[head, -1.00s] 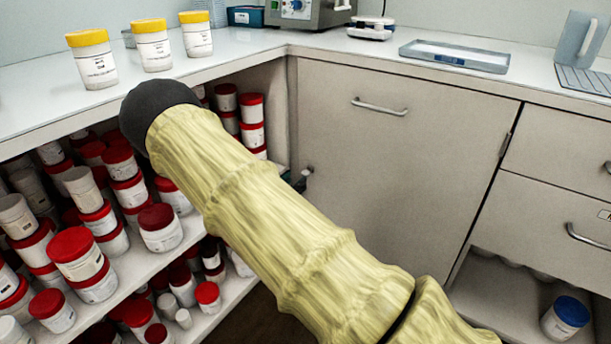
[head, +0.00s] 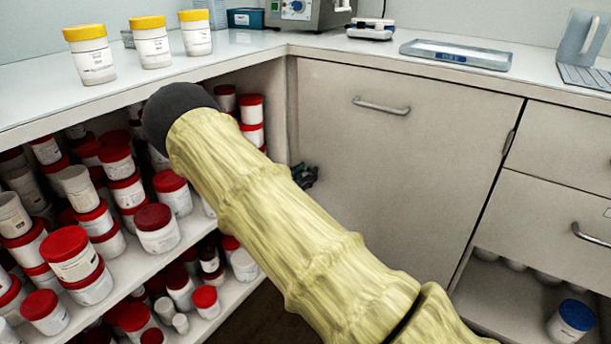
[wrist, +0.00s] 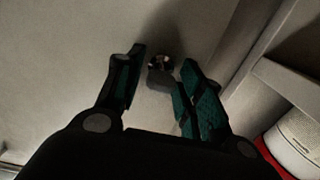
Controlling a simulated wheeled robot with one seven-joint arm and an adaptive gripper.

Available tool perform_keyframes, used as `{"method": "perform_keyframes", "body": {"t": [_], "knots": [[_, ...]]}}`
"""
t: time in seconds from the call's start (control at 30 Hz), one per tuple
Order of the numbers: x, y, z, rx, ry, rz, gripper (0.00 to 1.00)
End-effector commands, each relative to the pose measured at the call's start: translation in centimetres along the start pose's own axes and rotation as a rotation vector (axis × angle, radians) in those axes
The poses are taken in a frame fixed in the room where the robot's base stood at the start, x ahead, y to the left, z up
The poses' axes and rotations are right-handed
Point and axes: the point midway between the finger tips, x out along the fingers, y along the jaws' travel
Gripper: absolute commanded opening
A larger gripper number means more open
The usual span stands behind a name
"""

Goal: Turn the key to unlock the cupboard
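The cupboard door (head: 390,150) is a shut cream panel with a bar handle (head: 381,106) near its top. In the wrist view a small grey key (wrist: 161,79) stands in a round metal lock (wrist: 160,62) on the door (wrist: 70,50). My gripper (wrist: 163,60) is open, with one dark, green-padded finger on each side of the key. Gaps show between the fingers and the key, so it does not look gripped. In the head view only a bit of my gripper (head: 305,176) shows beyond my yellow-sleeved arm. The key and lock are hidden there.
Open shelves at left hold many red-lidded jars (head: 160,228). Yellow-lidded jars (head: 151,43) stand on the counter (head: 240,42) above. A shelf edge (wrist: 280,85) and a red-rimmed jar (wrist: 298,140) lie close to the right of my gripper. Drawers (head: 560,145) are at the right.

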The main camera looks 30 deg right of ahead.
Motion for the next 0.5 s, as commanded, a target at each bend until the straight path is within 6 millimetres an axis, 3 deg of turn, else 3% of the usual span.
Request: {"method": "perform_keyframes", "body": {"t": [0.03,0.17,0.5], "knots": [[-0.02,0.00,0.01,0.000,0.000,0.000,0.23],[-0.03,-0.01,0.02,0.000,0.000,0.000,0.00],[-0.05,0.00,-0.04,0.039,-0.001,0.000,0.00]]}}
